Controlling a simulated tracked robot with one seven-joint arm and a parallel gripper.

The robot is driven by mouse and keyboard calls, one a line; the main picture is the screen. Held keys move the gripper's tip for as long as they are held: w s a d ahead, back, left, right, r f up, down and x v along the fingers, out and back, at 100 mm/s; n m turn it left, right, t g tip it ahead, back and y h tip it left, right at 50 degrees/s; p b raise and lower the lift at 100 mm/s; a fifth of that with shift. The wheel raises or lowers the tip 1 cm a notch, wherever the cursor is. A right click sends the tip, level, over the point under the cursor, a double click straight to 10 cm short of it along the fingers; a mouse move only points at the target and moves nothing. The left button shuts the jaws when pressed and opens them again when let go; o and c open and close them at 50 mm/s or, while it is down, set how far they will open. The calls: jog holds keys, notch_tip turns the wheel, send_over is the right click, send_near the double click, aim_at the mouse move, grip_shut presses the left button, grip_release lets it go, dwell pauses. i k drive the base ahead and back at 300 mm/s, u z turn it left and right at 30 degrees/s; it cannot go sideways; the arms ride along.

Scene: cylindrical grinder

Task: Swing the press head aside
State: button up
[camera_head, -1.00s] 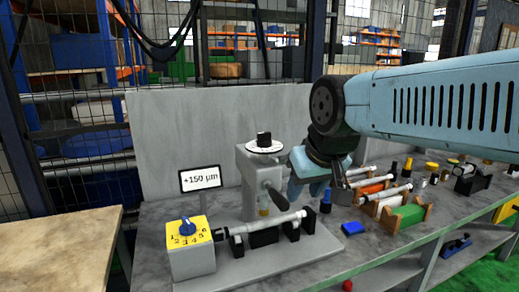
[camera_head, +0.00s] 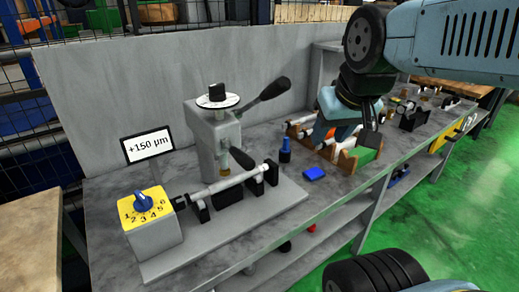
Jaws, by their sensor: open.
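The grey press head (camera_head: 224,132) stands on a base plate at the back of the bench, with a white dial and black knob (camera_head: 217,97) on top. A long black lever (camera_head: 264,102) points up and right from it. A second, shorter dark handle (camera_head: 241,158) slants down at its front. Under the head, a light shaft (camera_head: 225,183) lies across dark supports. My gripper (camera_head: 347,130) is open, with its blue and dark parts to the right of the press and apart from the lever. The arm partly hides its fingertips.
A yellow box with a blue numbered knob (camera_head: 143,204) and a sign reading +150 µm (camera_head: 148,145) stand left of the press. Blue items (camera_head: 314,173) and racks of shafts (camera_head: 356,158) lie to the right. A grey wall panel (camera_head: 150,85) stands behind.

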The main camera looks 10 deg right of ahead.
aim_at(222, 137)
jog(key=u, duration=1.9)
jog(key=i, duration=0.1)
jog(key=z, duration=3.1)
jog(key=k, duration=1.35)
jog(key=u, duration=1.75)
jog(key=i, duration=0.5)
jog(key=u, duration=0.05)
